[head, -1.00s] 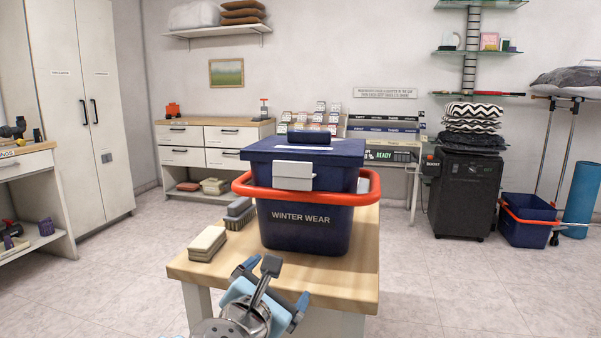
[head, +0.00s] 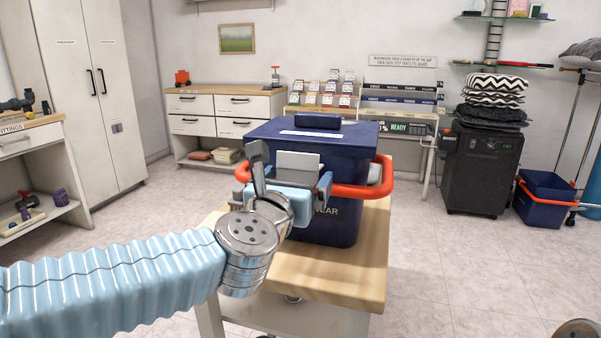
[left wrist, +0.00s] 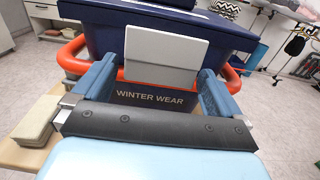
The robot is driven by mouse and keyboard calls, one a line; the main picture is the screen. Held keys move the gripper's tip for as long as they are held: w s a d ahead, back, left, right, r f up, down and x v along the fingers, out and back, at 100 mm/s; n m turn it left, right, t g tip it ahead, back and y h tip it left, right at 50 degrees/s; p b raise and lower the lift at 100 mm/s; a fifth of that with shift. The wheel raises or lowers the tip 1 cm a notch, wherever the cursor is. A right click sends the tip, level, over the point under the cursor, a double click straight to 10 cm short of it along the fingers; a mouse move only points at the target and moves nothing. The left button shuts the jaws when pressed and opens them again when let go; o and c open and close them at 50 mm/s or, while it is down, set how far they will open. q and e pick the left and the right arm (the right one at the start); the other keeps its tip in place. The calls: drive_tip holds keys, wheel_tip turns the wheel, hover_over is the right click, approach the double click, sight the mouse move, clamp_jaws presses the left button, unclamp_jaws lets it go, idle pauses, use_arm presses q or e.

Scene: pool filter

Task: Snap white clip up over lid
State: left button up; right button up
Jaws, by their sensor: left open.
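A dark blue bin (head: 325,228) stands on a wooden-topped table, with its blue lid (head: 345,135) on. Its red-orange handle (head: 358,190) rests around the front and sides. The white clip (head: 298,162) is a flat plate at the middle of the lid's front edge; in the left wrist view the clip (left wrist: 165,57) overlaps the lid edge above the words WINTER WEAR. I cannot tell whether it is latched. My left gripper (head: 290,182) is open in front of the bin, its fingers to either side of the clip and slightly below it, not closed on it. My right gripper is not in view.
Another white clip (head: 376,172) shows at the bin's right side. A stacked pale block (left wrist: 38,120) lies on the table, left of my gripper. The tabletop (head: 345,275) in front of the bin is bare. A black cabinet with cushions (head: 486,165) stands farther back.

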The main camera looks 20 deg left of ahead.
sight(297, 179)
use_arm(q)
drive_tip(key=shift+w, duration=1.5)
drive_tip(key=c, duration=0.9)
drive_tip(key=shift+o, duration=0.2)
